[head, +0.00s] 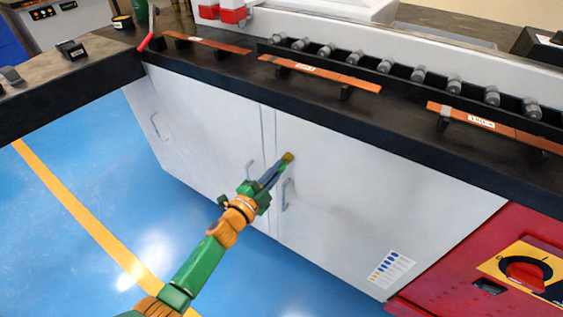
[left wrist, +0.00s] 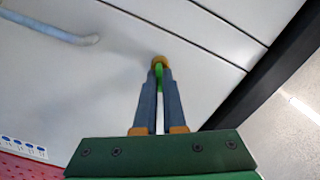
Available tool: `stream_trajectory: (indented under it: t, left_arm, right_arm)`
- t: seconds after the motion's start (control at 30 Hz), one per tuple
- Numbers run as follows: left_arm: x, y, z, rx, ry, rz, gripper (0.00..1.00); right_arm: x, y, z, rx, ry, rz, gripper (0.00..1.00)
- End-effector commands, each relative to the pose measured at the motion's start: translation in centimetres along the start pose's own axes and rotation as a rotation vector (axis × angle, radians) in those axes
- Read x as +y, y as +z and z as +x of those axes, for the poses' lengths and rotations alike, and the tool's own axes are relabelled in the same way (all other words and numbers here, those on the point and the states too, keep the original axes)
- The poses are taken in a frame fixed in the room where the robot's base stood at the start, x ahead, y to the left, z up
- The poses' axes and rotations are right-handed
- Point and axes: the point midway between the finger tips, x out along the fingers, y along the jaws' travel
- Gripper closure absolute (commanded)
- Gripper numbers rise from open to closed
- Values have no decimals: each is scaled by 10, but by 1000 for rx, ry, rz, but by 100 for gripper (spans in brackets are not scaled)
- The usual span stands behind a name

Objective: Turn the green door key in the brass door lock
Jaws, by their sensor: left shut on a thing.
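The brass door lock (head: 289,156) is a small round piece on the white cabinet door, near the door's upper left edge. It also shows in the left wrist view (left wrist: 160,61), just beyond my fingertips. The green door key (left wrist: 159,76) stands at the lock, between the tips of my left gripper (left wrist: 160,80). In the head view a bit of the green key (head: 283,167) shows beside the fingertips. My left gripper (head: 275,172) is shut on the key. Whether the key is turned cannot be told. My right gripper is not in view.
Door handles stand out from the cabinet front, one (head: 287,194) just below the lock. A black worktop edge (head: 300,99) runs above the doors, with copper bars (head: 320,72) and grey rollers on it. A red cabinet (head: 480,265) stands at the right. The blue floor is clear.

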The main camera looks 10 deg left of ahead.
Motion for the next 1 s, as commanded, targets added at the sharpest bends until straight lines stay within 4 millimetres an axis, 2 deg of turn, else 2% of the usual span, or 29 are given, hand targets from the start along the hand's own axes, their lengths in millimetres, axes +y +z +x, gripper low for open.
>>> stream_trajectory:
  t: [0.1, 0.17, 0.3, 0.37, 0.6, 0.67, 0.7, 0.8, 1.0]
  left_arm:
    - [0, 0, 0, 0, 0, 2, 100]
    - [-1, -1, 0, 0, 0, -55, 100]
    - [-2, -1, 0, -2, 2, -390, 100]
    - [-2, -1, 0, -1, 0, -477, 100]
    - [0, 0, 0, 0, -1, -510, 100]
    - [-2, -1, 0, -2, 1, -632, 100]
    - [-2, -1, 0, -3, 2, -762, 100]
    - [-1, 0, 0, -2, 1, -974, 100]
    - [1, 0, 0, -1, 0, -998, 100]
  right_arm:
    - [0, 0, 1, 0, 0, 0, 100]
    - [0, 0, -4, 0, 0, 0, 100]
    - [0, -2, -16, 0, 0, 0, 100]
    - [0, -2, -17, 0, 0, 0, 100]
    - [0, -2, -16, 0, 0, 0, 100]
    - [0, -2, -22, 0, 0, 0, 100]
    - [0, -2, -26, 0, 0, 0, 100]
    - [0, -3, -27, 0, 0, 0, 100]
    - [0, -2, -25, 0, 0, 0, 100]
